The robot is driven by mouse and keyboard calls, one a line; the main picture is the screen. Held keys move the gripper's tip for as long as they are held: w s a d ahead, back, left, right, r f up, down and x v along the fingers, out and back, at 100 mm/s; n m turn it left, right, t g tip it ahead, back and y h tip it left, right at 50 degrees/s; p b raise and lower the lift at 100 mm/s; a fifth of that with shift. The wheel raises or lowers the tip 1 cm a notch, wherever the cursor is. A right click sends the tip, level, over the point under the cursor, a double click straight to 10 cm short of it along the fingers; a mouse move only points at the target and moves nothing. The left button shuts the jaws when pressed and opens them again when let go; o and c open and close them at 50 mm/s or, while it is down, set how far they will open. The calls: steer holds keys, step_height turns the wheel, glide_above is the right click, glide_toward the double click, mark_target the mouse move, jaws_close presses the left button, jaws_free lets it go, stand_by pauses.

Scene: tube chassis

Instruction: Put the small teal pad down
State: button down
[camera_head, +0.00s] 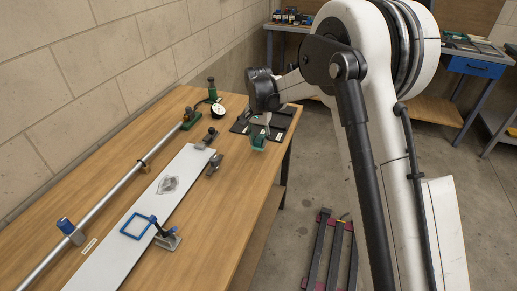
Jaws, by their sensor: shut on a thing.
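The small teal pad (258,143) shows in the head camera view near the right edge of the wooden table. My gripper (261,131) is above it and shut on it, with the fingers pointing down. The pad is in front of the near edge of a dark mat (284,123) at the table's far right corner. I cannot tell whether the pad touches the table. The fingertips are small here and partly merge with the pad.
A white panel (112,251) with a blue frame (137,226) and clamps lies along the wooden table (228,187). A long metal tube (103,202), a green stand and a round dial (217,111) are to the left. Bare wood lies in front of the pad.

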mark_target(258, 148)
steer(key=shift+f, duration=1.9)
steer(key=shift+f, duration=0.15)
steer(key=c, duration=1.4)
jaws_free()
steer(key=shift+c, duration=0.2)
